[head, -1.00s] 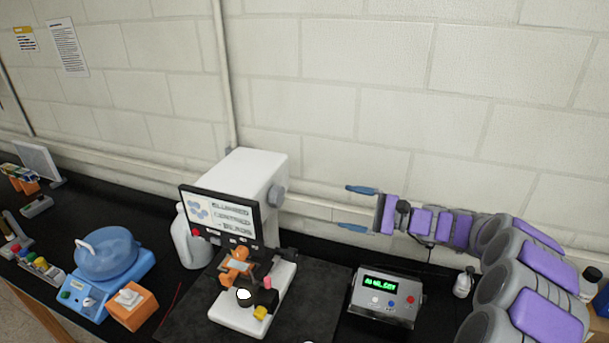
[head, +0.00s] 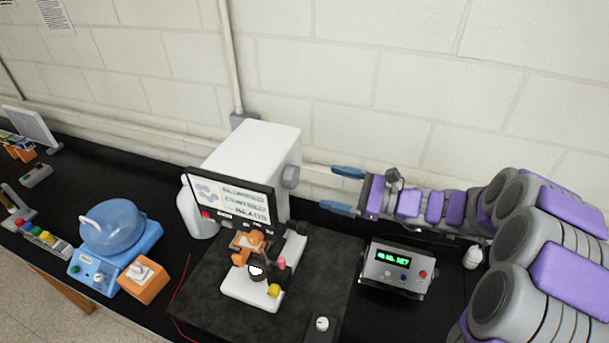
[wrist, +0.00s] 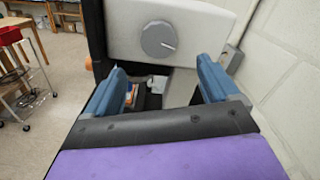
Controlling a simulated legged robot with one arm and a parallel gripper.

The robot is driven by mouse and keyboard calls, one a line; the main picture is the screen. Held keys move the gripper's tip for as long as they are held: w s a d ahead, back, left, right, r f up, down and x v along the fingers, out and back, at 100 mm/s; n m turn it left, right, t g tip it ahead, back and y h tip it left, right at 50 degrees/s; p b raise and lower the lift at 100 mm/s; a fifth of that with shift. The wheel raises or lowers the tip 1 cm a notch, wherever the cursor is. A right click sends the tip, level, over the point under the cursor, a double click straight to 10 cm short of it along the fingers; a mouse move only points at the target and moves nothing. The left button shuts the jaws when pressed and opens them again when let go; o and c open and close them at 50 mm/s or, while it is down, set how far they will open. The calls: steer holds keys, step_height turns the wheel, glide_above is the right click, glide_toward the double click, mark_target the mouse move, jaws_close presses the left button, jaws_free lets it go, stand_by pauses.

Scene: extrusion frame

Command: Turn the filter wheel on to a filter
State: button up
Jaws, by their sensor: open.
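A white boxy instrument (head: 252,150) with a screen (head: 230,198) on its front stands on a dark slab on the bench. A grey round knob (head: 291,176) sits on its right side; I take it for the filter wheel. In the wrist view the knob (wrist: 159,39) faces me with a light pointer line toward the right. My gripper (head: 345,190) is open and empty, to the right of the knob and apart from it. In the wrist view its two blue fingers (wrist: 158,88) are spread wide, with the knob above and between them.
A grey control box (head: 396,271) with a green display stands to the right, with a small white bottle (head: 472,257) beside it. A blue domed device (head: 113,235) and an orange box (head: 143,279) stand at the left. The wall is close behind the arm.

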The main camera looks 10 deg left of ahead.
mark_target(296, 178)
steer(key=a, duration=0.7)
steer(key=shift+w+a+p, duration=0.25)
steer(key=shift+p, duration=0.15)
steer(key=shift+w+a, duration=0.15)
steer(key=shift+a, duration=0.15)
steer(key=shift+w+d+r+p, duration=0.15)
steer(key=shift+w+d+p, duration=0.05)
steer(key=shift+d+p, duration=0.1)
steer(key=shift+a, duration=1.45)
steer(key=shift+c, duration=0.6)
steer(key=shift+d, duration=0.35)
steer(key=c, duration=0.6)
steer(key=shift+f, duration=0.2)
steer(key=c, duration=0.3)
